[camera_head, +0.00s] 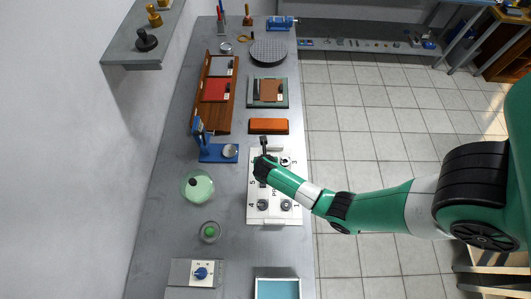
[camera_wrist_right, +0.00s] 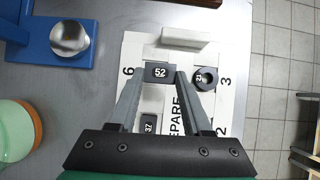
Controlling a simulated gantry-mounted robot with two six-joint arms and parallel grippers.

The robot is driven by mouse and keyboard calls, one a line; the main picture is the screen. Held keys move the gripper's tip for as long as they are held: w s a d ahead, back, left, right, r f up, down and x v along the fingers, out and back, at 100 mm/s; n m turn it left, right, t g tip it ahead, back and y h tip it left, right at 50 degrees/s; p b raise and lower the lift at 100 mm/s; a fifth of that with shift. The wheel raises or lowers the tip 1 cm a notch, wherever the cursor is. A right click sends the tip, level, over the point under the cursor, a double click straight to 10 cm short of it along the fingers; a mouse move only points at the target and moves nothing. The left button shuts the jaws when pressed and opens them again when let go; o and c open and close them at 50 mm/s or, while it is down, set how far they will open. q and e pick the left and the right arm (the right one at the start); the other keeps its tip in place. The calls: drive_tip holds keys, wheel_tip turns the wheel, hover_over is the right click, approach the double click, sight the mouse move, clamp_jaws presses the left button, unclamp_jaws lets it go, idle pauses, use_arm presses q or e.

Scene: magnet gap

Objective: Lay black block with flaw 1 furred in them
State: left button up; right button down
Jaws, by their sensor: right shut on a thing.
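My right gripper (camera_head: 263,163) is over the upper left part of a white numbered board (camera_head: 252,211). In the right wrist view its two fingers are shut on a dark block (camera_wrist_right: 160,72) with a white label reading 52. The block is by the board's number 6; I cannot tell whether it touches the board. A dark round piece (camera_wrist_right: 204,79) with a label sits near number 3. A dark labelled piece (camera_wrist_right: 149,124) lies nearer, partly between the fingers. Round pieces (camera_head: 262,204) and (camera_head: 286,205) stand at the board's near end. My left gripper is not in view.
A blue stand (camera_head: 215,152) is left of the board, with a green domed dish (camera_head: 198,187) nearer. An orange block (camera_head: 268,126) lies beyond the board. A blue tray (camera_head: 277,280) and a dial box (camera_head: 198,272) are at the near end. The bench between them is mostly bare.

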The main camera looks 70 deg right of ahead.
drive_tip(key=shift+w+d+r, duration=0.25)
drive_tip(key=shift+w+r, duration=0.2)
drive_tip(key=shift+r, duration=0.05)
drive_tip(key=shift+w, duration=0.15)
drive_tip(key=shift+a, duration=0.1)
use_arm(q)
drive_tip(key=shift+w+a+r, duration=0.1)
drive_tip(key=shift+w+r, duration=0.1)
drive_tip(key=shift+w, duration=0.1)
use_arm(e)
drive_tip(key=shift+p, duration=0.35)
use_arm(q)
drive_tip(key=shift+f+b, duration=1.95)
drive_tip(key=shift+b, duration=0.35)
use_arm(e)
drive_tip(key=shift+f, duration=2.9)
drive_tip(key=shift+f, duration=0.1)
drive_tip(key=shift+c, duration=1.3)
unclamp_jaws()
